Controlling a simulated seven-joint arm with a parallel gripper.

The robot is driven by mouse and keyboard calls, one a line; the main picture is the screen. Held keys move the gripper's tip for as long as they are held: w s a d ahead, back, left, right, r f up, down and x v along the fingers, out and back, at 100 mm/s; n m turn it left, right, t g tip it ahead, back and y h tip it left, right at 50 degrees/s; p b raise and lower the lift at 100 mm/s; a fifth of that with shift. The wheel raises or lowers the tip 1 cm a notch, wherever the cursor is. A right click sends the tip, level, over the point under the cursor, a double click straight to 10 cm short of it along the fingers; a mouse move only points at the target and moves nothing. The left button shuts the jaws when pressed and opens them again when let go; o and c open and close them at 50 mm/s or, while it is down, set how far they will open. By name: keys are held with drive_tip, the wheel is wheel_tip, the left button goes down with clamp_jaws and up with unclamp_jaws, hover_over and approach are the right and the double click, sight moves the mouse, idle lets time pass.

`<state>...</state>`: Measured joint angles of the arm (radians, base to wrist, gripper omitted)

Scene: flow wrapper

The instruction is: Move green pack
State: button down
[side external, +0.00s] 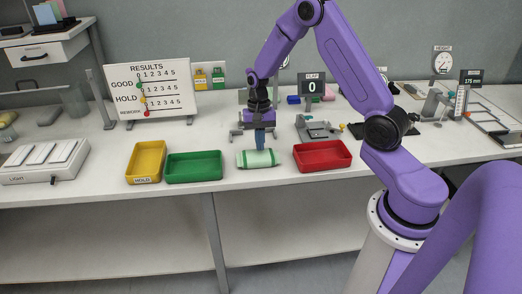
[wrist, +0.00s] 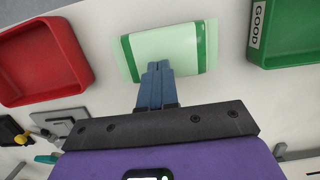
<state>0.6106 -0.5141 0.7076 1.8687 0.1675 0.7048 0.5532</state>
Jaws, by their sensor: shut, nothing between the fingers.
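The green pack (side external: 258,159) is a pale green flow pack with darker green bands near its ends. It lies flat on the white table between the green tray and the red tray. The wrist view also shows the pack (wrist: 166,48), just beyond my fingertips. My gripper (side external: 260,147) points down at the pack, its blue fingers shut together with nothing between them. In the wrist view the gripper's fingertips (wrist: 159,66) overlap the pack's near edge. I cannot tell whether they touch it.
A green tray (side external: 193,179) marked GOOD in the wrist view and a yellow HOLD tray (side external: 133,163) stand left of the pack. A red tray (side external: 323,168) stands to its right. A results board (side external: 118,92) and instruments stand behind. The table's front strip is clear.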

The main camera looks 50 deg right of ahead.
sight(262, 157)
drive_tip(key=shift+s+a+f, duration=0.2)
drive_tip(key=shift+s+a, duration=0.25)
drive_tip(key=shift+s, duration=0.05)
drive_tip(key=shift+s+a+f, duration=0.15)
drive_tip(key=shift+s+a, duration=0.25)
drive_tip(key=shift+s, duration=0.05)
drive_tip(key=shift+f, duration=0.5)
